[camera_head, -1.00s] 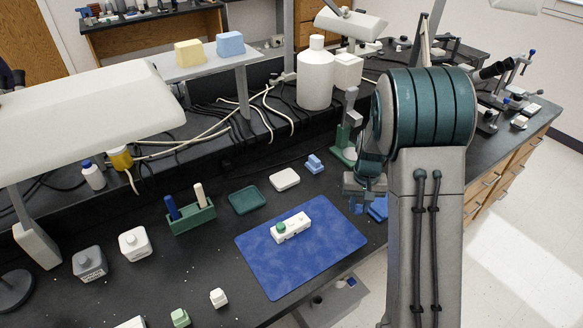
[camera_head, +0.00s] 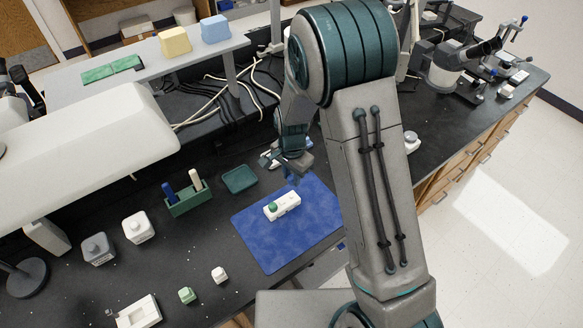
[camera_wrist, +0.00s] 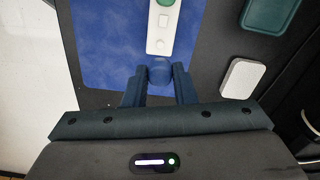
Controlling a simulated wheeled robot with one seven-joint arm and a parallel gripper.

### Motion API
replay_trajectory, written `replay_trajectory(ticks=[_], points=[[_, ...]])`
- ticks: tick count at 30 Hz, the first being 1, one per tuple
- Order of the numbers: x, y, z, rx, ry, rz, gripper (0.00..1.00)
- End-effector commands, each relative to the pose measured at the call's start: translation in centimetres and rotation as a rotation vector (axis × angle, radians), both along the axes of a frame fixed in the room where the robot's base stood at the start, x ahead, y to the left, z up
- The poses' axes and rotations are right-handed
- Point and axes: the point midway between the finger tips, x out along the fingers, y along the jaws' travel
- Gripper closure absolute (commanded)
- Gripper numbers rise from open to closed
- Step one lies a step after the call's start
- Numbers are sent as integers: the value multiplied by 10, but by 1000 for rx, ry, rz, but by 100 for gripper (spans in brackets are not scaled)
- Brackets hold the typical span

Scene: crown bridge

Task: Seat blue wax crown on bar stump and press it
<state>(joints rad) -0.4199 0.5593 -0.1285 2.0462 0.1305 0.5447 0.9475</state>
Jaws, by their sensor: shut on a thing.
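The blue wax crown (camera_wrist: 160,73) is between the two fingertips of my gripper (camera_wrist: 160,88) in the wrist view. The gripper is shut on it. The white bar (camera_wrist: 161,30) lies on the blue mat (camera_wrist: 105,45), with a green crown (camera_wrist: 167,2) at its far end and pale stumps on top. The blue crown shows just short of the bar's near end; its height above the mat is unclear. In the head view, my gripper (camera_head: 295,172) is beside the mat's back edge, behind the bar (camera_head: 287,204); the crown is not clear there.
A green tray (camera_head: 239,180) and a green rack (camera_head: 192,201) with two sticks stand left of the gripper. A white slab (camera_wrist: 242,78) lies right of the fingers in the wrist view. Jars, small blocks and a large lamp (camera_head: 90,150) are farther left.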

Motion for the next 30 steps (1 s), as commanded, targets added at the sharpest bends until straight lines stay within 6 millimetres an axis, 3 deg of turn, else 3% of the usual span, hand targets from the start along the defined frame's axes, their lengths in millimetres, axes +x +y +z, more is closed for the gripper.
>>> replay_trajectory(ticks=[16,30], points=[[-1,2,-1,1,-1,-15,98],[-1,2,-41,1,-1,-16,98]])
